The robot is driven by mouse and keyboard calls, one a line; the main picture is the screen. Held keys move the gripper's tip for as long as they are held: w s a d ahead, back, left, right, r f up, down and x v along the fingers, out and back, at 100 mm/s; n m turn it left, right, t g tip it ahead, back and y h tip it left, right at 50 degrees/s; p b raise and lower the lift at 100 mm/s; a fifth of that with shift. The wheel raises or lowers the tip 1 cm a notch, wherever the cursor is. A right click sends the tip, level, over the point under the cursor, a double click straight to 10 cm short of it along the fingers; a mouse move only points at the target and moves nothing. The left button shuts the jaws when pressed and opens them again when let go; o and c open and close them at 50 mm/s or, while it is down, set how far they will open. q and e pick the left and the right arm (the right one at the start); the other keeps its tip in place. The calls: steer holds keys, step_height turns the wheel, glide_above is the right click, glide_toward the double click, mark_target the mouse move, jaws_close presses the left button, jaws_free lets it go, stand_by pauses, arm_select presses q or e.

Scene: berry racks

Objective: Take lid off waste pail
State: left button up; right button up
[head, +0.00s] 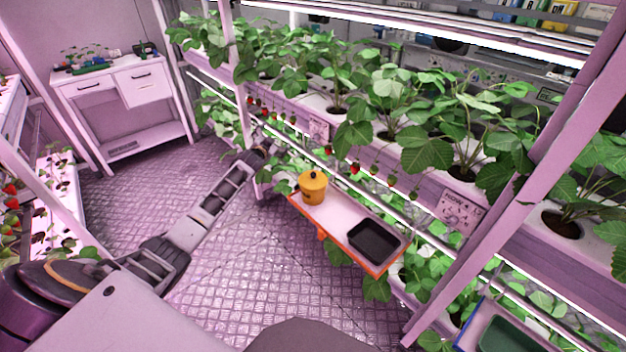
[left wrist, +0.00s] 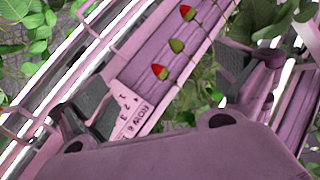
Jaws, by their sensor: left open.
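The waste pail (head: 312,193) is a small yellow-orange pail at the left end of a shelf tray on the rack. Its lid (head: 314,179), with a dark knob on top, sits on it. My left gripper (head: 266,148) is up and to the left of the pail, beside the rack's planter and apart from the pail. In the left wrist view the left gripper (left wrist: 165,92) is open, its dark finger pads wide apart with nothing held between them. The pail is not in that view. My right gripper is not in view.
The orange-edged shelf tray (head: 338,222) also holds a black bin (head: 374,240). Planter rows with strawberry plants and hanging berries (head: 355,168) run along the rack. A row label (left wrist: 132,108) is close to my left fingers. A white cabinet (head: 128,100) stands back left; the floor is clear.

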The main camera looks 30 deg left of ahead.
arm_select(q)
step_height(320, 180, up, 24)
steer(key=w+a+m+t, duration=0.1)
steer(key=w+t, duration=0.1)
steer(key=t, duration=0.2)
steer(key=s+d+r+m+t+h, duration=0.2)
steer(key=d+r+m+h, duration=0.3)
steer(key=d+m+h, duration=0.75)
steer(key=s+d+f+m+g+h, duration=0.45)
steer(key=d+m+g, duration=0.3)
steer(key=m, duration=0.85)
steer(key=s+a+f+m+g+y, duration=0.1)
steer(key=s+f+m+g+y, duration=0.2)
steer(key=s+f+m+g, duration=0.55)
steer(key=s+a+f+m+g+y, duration=0.1)
steer(key=s+a+f+g+y, duration=0.25)
steer(key=f, duration=0.95)
steer(key=s+d+r+m+g+y, duration=0.2)
steer(key=s+d+r+m+y, duration=0.4)
steer(key=s+d+y, duration=0.1)
steer(key=shift+s+d+r, duration=0.35)
steer(key=shift+s, duration=0.05)
